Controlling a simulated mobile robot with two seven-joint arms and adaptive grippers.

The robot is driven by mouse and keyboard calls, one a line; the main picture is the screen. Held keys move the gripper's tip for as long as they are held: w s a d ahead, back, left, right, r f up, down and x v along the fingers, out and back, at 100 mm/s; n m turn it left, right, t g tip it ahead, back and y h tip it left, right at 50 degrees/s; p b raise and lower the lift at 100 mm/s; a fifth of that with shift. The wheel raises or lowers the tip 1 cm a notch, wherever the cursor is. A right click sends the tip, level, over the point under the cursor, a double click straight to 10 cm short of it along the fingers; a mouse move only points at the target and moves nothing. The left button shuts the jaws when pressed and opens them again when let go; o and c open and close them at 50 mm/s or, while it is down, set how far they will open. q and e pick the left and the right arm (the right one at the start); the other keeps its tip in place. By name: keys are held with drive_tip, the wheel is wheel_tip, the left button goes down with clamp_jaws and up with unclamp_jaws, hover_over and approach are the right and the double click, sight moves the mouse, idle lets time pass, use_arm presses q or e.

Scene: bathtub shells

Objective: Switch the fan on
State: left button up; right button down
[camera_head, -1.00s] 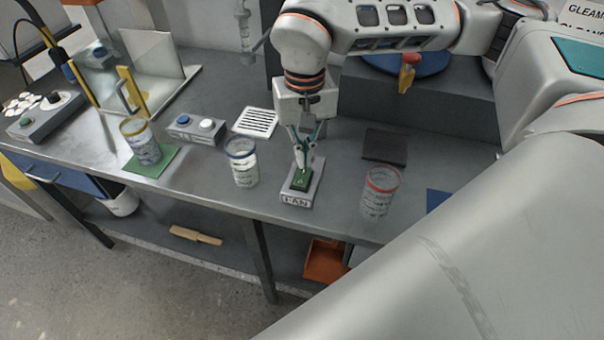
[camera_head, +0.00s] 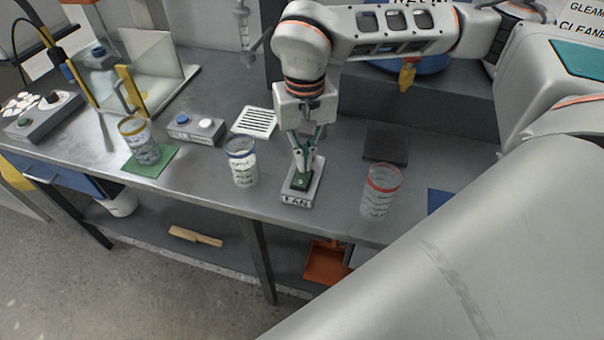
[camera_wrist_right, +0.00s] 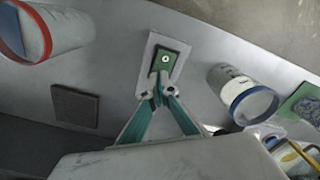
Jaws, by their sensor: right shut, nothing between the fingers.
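The fan switch box (camera_head: 298,199) is a small light-grey block labelled FAN, standing near the front edge of the bench. It has a dark green switch (camera_head: 300,183) on top. My right gripper (camera_head: 302,172) is shut and empty, pointing down at the switch. In the right wrist view the fingertips (camera_wrist_right: 161,92) are over the lower part of the green switch (camera_wrist_right: 168,60) on the pale box (camera_wrist_right: 152,44). They look touching or very close; I cannot tell which. The fan itself is not identifiable. My left gripper is out of view.
A blue-rimmed jar (camera_head: 242,163) stands just left of the box, and a red-rimmed jar (camera_head: 380,190) to the right. A yellow-rimmed jar (camera_head: 142,143) stands on a green mat.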

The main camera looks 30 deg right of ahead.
drive_tip(key=shift+f, duration=0.5)
drive_tip(key=shift+r+p, duration=1.4)
drive_tip(key=shift+r, duration=0.55)
drive_tip(key=shift+r+p, duration=1.4)
drive_tip(key=shift+r, duration=0.25)
